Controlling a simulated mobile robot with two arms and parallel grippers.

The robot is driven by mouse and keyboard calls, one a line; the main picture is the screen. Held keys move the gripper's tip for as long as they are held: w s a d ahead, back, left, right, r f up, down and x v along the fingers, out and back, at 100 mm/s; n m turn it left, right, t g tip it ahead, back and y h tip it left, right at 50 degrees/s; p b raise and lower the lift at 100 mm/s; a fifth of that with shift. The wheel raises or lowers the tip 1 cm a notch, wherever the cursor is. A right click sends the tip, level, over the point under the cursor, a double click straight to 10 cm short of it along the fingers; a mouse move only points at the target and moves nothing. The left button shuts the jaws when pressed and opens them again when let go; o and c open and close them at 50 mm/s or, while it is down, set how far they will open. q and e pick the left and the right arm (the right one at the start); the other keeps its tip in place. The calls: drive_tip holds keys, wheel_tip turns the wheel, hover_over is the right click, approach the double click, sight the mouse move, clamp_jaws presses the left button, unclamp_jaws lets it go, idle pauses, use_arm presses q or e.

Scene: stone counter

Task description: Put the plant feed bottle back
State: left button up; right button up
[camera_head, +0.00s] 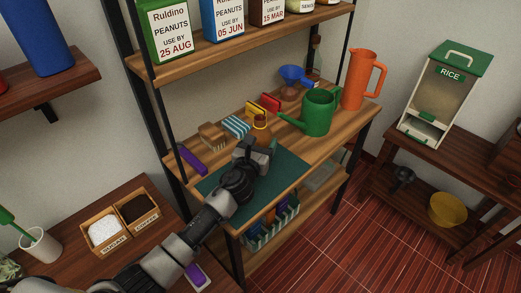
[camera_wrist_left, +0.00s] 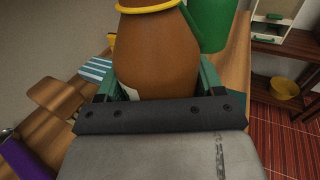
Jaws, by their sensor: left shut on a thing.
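The plant feed bottle is brown with a yellow ring at its neck; in the left wrist view the bottle (camera_wrist_left: 155,55) fills the space between the fingers. In the head view the bottle (camera_head: 261,131) shows just beyond my left gripper (camera_head: 256,150), over the wooden bench near the green mat (camera_head: 288,172). My left gripper is shut on the bottle, which looks upright. I cannot tell if its base touches the bench; the gripper hides its lower part. My right gripper is not in view.
A green watering can (camera_head: 318,113), orange jug (camera_head: 357,80) and blue funnel (camera_head: 293,75) stand to the right. A striped block (camera_head: 236,127), wooden brush (camera_head: 212,135) and purple item (camera_head: 191,160) lie left. Tins (camera_head: 168,32) line the shelf above.

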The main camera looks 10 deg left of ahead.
use_arm(q)
drive_tip(key=shift+f+b, duration=0.3)
drive_tip(key=shift+f, duration=0.95)
drive_tip(key=shift+f, duration=0.15)
drive_tip(key=o, duration=1)
drive_tip(key=shift+c, duration=0.2)
drive_tip(key=shift+s, duration=0.15)
drive_tip(key=s, duration=0.4)
drive_tip(key=s+a, duration=0.1)
drive_tip(key=s, duration=0.6)
drive_tip(key=shift+s+a, duration=0.3)
drive_tip(key=shift+s, duration=0.05)
